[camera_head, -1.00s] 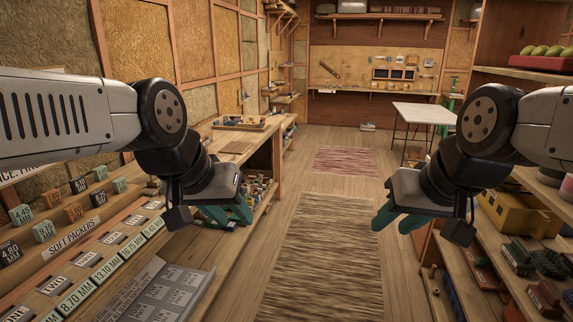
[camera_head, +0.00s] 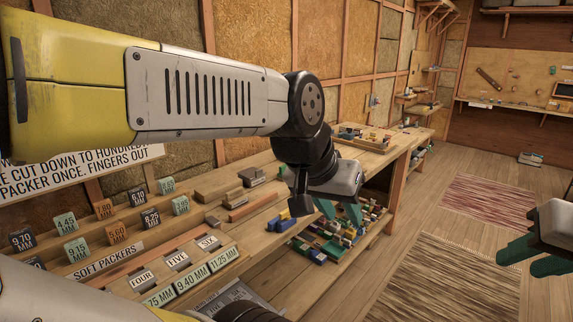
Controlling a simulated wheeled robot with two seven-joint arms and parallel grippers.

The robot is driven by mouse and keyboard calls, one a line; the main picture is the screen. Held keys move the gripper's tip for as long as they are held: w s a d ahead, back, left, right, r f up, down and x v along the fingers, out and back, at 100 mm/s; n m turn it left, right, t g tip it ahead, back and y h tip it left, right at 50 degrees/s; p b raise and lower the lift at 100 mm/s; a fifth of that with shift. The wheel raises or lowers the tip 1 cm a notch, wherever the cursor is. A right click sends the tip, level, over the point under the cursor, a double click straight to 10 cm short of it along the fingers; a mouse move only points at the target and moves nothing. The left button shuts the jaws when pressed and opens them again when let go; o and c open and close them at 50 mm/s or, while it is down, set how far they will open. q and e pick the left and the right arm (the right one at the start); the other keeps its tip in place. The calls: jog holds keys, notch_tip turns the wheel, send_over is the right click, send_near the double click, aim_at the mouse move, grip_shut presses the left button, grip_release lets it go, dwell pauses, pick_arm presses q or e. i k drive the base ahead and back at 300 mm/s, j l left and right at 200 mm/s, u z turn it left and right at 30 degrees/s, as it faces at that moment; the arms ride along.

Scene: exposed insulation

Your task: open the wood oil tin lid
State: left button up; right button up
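I cannot make out a wood oil tin or its lid in this view. My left gripper (camera_head: 338,210) has green fingers pointing down with a gap between them. It is empty and hangs in front of the workbench, above the lower shelf in the picture. My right gripper (camera_head: 533,258) is at the right edge, partly cut off. Its green fingers are apart and empty, over the floor by the rugs.
The wooden workbench (camera_head: 262,216) runs along the left wall with wood blocks and labelled number blocks (camera_head: 64,224). A lower shelf holds several coloured blocks (camera_head: 335,238). A striped rug (camera_head: 440,285) and a red rug (camera_head: 488,205) lie on open floor.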

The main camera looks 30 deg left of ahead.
aim_at(252, 173)
jog(key=i+u, duration=0.4)
jog(key=i+j+u, duration=0.1)
jog(key=u, duration=0.35)
jog(key=i+l+u, duration=0.2)
jog(key=i+u, duration=0.55)
jog(key=u, duration=0.2)
